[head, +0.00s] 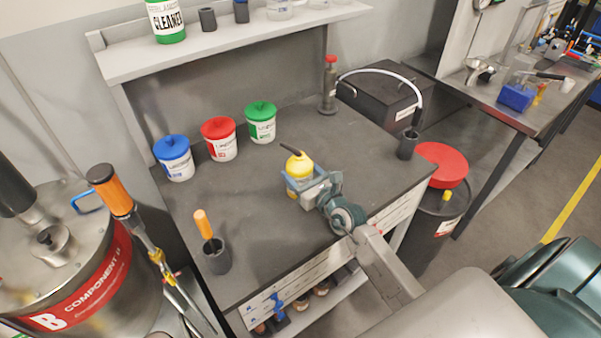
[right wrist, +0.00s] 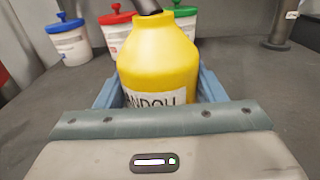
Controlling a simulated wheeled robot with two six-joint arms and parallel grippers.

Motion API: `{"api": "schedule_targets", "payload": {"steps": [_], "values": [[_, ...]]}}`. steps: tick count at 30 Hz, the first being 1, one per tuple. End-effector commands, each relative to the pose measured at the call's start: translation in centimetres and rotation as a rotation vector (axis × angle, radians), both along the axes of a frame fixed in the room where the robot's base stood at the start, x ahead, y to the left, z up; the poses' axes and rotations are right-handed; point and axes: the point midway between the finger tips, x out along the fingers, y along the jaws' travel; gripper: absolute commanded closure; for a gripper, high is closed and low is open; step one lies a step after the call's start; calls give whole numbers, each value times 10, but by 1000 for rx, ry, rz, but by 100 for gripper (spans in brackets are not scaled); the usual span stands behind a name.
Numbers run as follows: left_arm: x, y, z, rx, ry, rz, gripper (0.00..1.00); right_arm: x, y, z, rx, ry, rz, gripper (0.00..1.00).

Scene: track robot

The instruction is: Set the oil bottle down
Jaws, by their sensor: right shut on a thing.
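The oil bottle (head: 299,165) is yellow with a dark spout and a white label. My right gripper (head: 302,182) is shut on it, with a blue finger on each side. The bottle stands upright over the dark tabletop (head: 240,245), right of the middle; I cannot tell whether its base touches the surface. In the right wrist view the bottle (right wrist: 160,65) fills the middle, and its lower part is hidden behind my gripper (right wrist: 160,92). My left gripper is not in view.
Blue (head: 174,160), red (head: 220,140) and green (head: 261,124) lidded tubs stand behind. A dark cup (head: 217,257) with an orange-handled tool is at front left. A black holder (head: 407,146) is at the right edge. The tabletop between is clear.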

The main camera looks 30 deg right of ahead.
Motion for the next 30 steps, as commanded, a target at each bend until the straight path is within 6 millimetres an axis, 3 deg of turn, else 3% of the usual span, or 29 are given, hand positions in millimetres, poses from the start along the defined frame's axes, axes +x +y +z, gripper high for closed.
{"api": "schedule_targets", "payload": {"steps": [1,3,4,15,20,30], "values": [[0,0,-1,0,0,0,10,0,0,-1,0,0,0,31],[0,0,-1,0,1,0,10,0,0,-1,0,0,0,18],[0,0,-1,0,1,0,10,0,0,-1,0,0,0,15],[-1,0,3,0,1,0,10,-2,0,3,-1,1,0,15],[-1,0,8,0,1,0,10,-26,-3,2,-1,4,1,15],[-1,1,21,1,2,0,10,-92,-13,3,-1,4,1,15]]}}
